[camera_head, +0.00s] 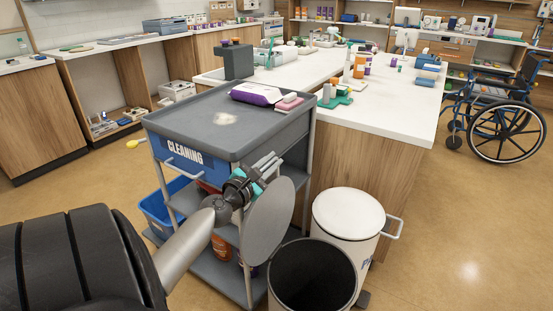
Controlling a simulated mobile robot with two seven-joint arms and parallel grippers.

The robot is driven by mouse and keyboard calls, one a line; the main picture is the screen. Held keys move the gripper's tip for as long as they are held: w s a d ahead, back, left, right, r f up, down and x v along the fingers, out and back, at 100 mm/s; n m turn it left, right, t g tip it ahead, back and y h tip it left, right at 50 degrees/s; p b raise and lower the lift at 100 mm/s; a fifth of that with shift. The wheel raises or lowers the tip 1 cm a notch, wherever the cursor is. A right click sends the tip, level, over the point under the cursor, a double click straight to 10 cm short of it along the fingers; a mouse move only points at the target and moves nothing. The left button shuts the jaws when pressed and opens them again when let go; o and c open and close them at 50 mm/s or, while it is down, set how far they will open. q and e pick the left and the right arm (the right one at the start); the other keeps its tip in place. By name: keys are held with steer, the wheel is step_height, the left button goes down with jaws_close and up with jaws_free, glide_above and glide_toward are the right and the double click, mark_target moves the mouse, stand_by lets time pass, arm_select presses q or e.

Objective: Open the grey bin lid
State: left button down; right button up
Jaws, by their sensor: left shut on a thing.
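The grey bin (313,275) stands on the floor at the bottom middle, with its dark inside showing. Its grey lid (268,228) is a round disc standing steeply tilted, nearly upright, at the left side of the bin's opening. My left gripper (263,170) is at the upper left edge of the lid and is shut on it. The exact contact between fingers and lid is partly hidden. My left arm comes in from the lower left. My right gripper is not in view.
A white bin (348,213) with a closed lid and side handle stands right beside the grey bin. A grey cleaning cart (200,115) is close behind and left of the lid. A white counter (385,108) lies beyond. The floor on the right is clear up to a wheelchair (500,115).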

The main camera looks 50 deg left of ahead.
arm_select(q)
steer(key=shift+f, duration=0.25)
steer(key=c, duration=1)
jaws_free()
steer(key=shift+c, duration=0.2)
steer(key=shift+o, duration=0.8)
steer(key=shift+r, duration=0.15)
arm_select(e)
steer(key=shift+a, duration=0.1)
arm_select(q)
steer(key=v, duration=0.5)
steer(key=shift+s, duration=0.2)
steer(key=b+v, duration=0.1)
steer(key=v, duration=0.9)
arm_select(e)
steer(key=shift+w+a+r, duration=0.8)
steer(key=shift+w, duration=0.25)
